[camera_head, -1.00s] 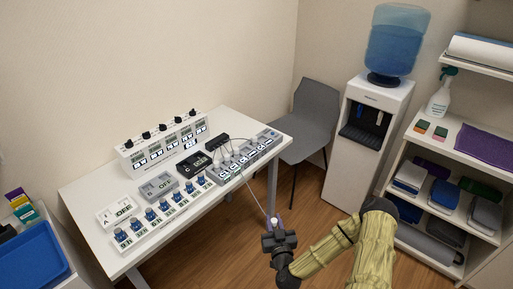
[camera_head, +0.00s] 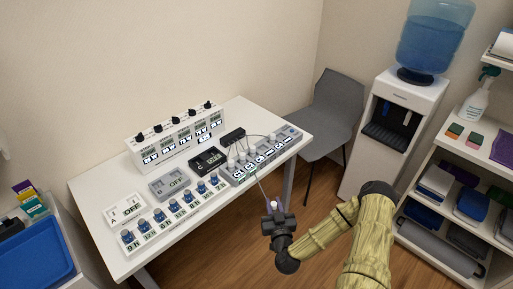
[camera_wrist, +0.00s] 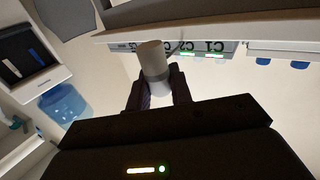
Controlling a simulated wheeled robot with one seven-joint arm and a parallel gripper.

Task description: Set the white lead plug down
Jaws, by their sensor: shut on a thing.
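My gripper (camera_head: 277,212) is in front of the white table's right front edge in the head view. It is shut on the white lead plug, a pale cylinder that shows between the fingers in the wrist view (camera_wrist: 153,62). A thin cable runs from the plug toward the table. In the head view the plug (camera_head: 276,203) is small and partly hidden by the fingers. A grey panel (camera_head: 262,157) with labelled sockets and several plugs with cables lies on the right part of the table (camera_head: 240,195). The wrist view shows its C1 and C2 labels (camera_wrist: 205,47).
A grey chair (camera_head: 335,115) and a water dispenser (camera_head: 392,125) stand right. Bare table strips run along the front edge.

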